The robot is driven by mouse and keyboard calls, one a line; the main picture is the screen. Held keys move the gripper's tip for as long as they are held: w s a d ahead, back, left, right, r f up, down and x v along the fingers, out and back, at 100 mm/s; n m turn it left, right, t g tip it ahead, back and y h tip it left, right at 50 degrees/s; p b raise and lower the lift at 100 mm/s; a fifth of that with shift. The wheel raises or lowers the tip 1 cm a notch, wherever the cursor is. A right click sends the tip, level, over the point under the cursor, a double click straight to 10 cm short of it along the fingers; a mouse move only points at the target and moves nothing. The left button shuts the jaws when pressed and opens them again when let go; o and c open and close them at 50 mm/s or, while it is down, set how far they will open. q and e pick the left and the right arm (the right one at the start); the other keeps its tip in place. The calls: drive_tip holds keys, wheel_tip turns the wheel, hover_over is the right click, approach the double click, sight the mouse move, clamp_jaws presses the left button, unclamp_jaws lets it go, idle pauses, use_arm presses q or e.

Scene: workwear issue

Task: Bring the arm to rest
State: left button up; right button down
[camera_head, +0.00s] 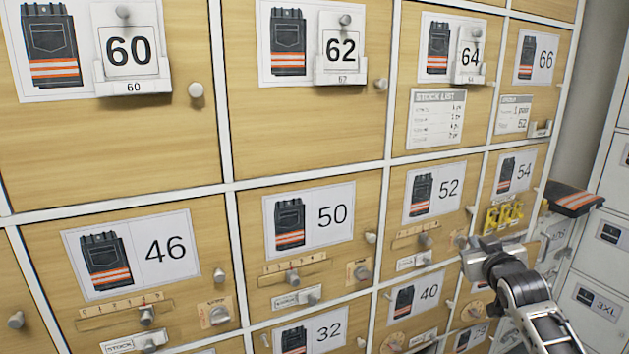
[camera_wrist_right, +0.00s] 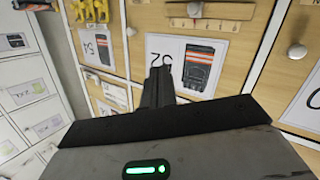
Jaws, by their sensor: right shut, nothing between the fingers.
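My right gripper (camera_head: 478,258) is in the lower right of the head view, its arm coming in from the bottom right edge. It is in front of the wooden locker doors, near the door labelled 52 (camera_head: 436,193) and the door labelled 40 (camera_head: 419,293). In the right wrist view the gripper's dark fingers (camera_wrist_right: 158,88) are together with nothing between them, in front of a label with a picture of dark trousers. I cannot tell the exact gap between the gripper and the doors. My left gripper does not show.
Wooden doors with knobs, sliders and number cards fill the head view. Yellow hooks or tags (camera_head: 503,216) and a dark item with orange stripes (camera_head: 573,200) stick out near the gripper. White lockers (camera_head: 606,240) stand at the right, also in the right wrist view (camera_wrist_right: 30,95).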

drive_tip(key=s+a+f+n+g+y, duration=0.1)
drive_tip(key=s+a+f+g+y, duration=0.1)
drive_tip(key=s+a+f, duration=0.6)
drive_tip(key=s+a+f+g+y, duration=0.1)
drive_tip(key=s+a+f, duration=0.4)
drive_tip(key=s+f, duration=0.5)
drive_tip(key=s+a+f+g+y, duration=0.1)
drive_tip(key=s+a, duration=0.3)
drive_tip(key=s, duration=0.5)
drive_tip(key=s+a+f+g+y, duration=0.1)
drive_tip(key=s+a+f, duration=0.1)
drive_tip(key=s, duration=0.8)
drive_tip(key=shift+s+a+m, duration=0.3)
drive_tip(key=shift+a, duration=0.55)
drive_tip(key=shift+f, duration=0.15)
